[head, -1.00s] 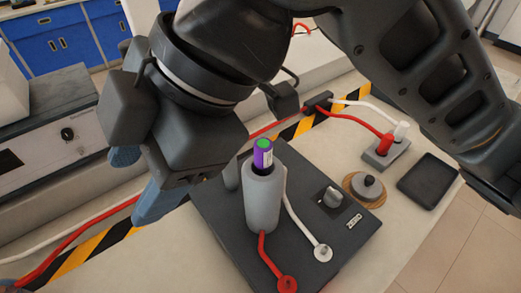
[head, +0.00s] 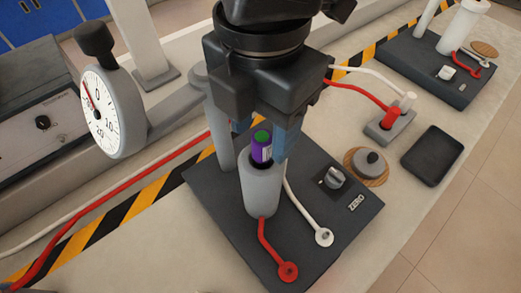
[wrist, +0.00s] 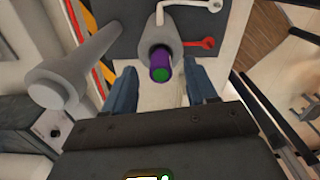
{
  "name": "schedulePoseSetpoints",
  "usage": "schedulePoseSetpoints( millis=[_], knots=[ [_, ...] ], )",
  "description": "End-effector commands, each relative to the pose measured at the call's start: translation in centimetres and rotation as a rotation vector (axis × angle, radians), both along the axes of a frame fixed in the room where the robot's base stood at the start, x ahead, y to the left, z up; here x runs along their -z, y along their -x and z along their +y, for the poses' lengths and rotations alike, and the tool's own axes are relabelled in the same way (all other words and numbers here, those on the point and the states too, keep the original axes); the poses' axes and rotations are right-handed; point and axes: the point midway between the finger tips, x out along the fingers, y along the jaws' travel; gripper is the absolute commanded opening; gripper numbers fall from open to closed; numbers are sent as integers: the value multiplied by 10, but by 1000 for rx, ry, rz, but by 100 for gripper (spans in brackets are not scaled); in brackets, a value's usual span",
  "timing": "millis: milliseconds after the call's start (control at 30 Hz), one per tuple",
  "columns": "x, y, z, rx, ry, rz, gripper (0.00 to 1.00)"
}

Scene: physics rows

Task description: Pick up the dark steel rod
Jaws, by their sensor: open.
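No dark steel rod can be made out in either view. A purple cylinder with a green top (head: 261,151) stands upright in the mouth of a grey tube-shaped holder (head: 262,190) on a dark base plate (head: 215,190). The cylinder also shows in the wrist view (wrist: 161,67), with the holder (wrist: 155,36) around its lower part. My gripper (head: 262,138) is open, pointing down over the holder, with blue fingers on either side of the cylinder's top. In the wrist view the cylinder shows between the fingers of the gripper (wrist: 162,82), with gaps on both sides.
A dial gauge (head: 107,112) on a grey post stands left of my gripper. Red and white leads run from the base plate.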

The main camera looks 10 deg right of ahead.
Motion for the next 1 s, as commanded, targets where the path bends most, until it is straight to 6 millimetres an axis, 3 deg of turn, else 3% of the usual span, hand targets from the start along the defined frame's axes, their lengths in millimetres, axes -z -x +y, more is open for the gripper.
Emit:
schedulePoseSetpoints(
  millis=[233,533,1000],
  knots=[
    [31,1,0,2,0,1,57],
    [35,1,0,1,-1,0,56],
    [35,1,0,1,-1,0,11]
  ],
)
